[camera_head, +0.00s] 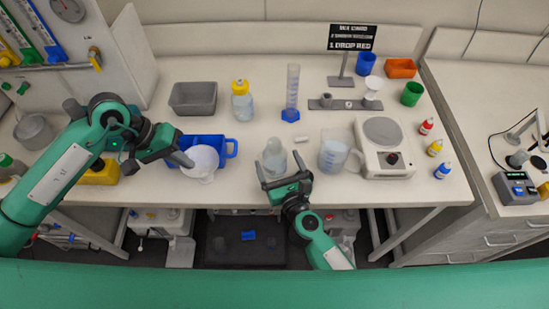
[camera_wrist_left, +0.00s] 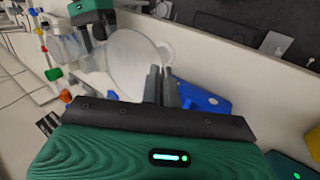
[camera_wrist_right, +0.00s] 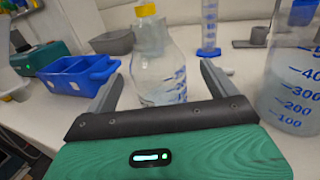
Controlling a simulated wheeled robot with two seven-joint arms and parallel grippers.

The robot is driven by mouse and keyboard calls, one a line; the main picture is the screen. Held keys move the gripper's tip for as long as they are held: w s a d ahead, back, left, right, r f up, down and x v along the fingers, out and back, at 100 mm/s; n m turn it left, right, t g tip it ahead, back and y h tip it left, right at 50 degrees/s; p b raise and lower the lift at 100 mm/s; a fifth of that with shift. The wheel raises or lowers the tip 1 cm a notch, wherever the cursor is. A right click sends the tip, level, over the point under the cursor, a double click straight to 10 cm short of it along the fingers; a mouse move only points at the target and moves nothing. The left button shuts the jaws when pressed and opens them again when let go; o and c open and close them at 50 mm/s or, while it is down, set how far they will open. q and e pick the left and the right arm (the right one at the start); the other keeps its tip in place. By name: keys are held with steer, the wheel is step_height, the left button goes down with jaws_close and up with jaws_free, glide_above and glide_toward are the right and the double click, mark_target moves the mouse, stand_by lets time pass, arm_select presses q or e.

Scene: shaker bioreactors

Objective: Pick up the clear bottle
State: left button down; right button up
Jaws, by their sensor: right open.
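The clear bottle (camera_head: 274,153) stands upright on the white bench in the head view, near the front edge. My right gripper (camera_head: 280,165) is open at the bottle's near side, with a finger towards each side of it. In the right wrist view the bottle (camera_wrist_right: 160,75) shows between the two spread fingers, with a gap on either side. My left gripper (camera_head: 189,161) is at the left, beside a white round vessel (camera_head: 203,160).
A clear beaker (camera_head: 333,152) and a hotplate (camera_head: 384,148) stand right of the bottle. A blue tray (camera_head: 231,148) is left, a yellow-capped bottle (camera_head: 242,103) behind left, and a cylinder (camera_head: 292,90) with a blue base behind. A small white bar lies behind right.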

mark_target(273, 138)
steer(key=x, duration=0.4)
steer(key=shift+w+a+f, duration=0.2)
steer(key=shift+w, duration=0.15)
steer(key=shift+s, duration=0.1)
steer(key=shift+c, duration=0.2)
steer(key=c, duration=1.2)
steer(key=shift+r, duration=0.15)
step_height(273, 138, up, 10)
steer(key=shift+f, duration=0.1)
arm_select(q)
steer(key=shift+f, duration=0.15)
arm_select(e)
steer(key=shift+f, duration=0.2)
